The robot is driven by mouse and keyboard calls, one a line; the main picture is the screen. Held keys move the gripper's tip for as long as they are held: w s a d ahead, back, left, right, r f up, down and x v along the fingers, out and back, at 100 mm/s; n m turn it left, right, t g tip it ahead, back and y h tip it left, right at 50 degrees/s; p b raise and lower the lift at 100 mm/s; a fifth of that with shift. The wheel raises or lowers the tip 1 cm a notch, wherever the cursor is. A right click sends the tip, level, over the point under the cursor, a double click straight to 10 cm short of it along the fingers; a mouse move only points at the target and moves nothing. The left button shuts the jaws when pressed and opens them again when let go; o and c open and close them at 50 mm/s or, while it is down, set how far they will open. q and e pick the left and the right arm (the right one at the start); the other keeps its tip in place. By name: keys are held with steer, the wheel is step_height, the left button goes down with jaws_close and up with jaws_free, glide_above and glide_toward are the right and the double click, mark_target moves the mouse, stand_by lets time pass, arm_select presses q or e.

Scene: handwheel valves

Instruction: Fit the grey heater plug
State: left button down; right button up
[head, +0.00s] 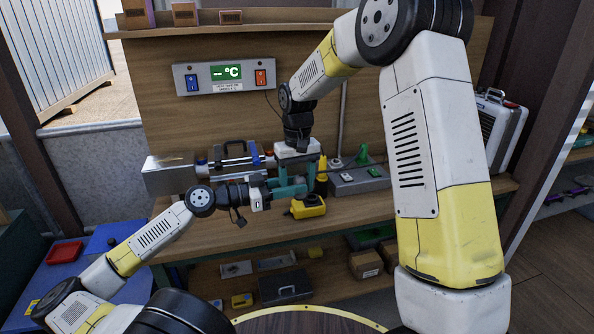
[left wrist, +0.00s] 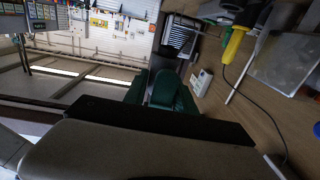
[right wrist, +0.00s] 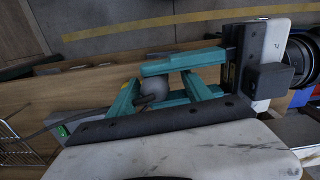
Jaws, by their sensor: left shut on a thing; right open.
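In the right wrist view a grey rounded plug (right wrist: 154,91) with a dark cable sits among the teal fingers of both grippers. My left gripper (head: 276,186) reaches in from the left over the bench, shut on the grey plug as far as I can tell; fingers hide part of it. My right gripper (head: 294,172) comes down from above at the same spot; it also shows in the right wrist view (right wrist: 160,104), open, its fingers on either side of the plug. I cannot tell whether they touch it. The heater controller (head: 220,76) on the back panel shows "-- °C".
A metal box (head: 171,176) with a clamped tube (head: 236,162) lies left of the grippers. A yellow device (head: 308,207) stands just in front of them. A grey box (head: 359,179) with a green lever is to the right. The bench front is mostly clear.

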steer(key=shift+f, duration=0.75)
steer(key=shift+s+a, duration=0.1)
jaws_close()
arm_select(q)
steer(key=c, duration=0.9)
jaws_free()
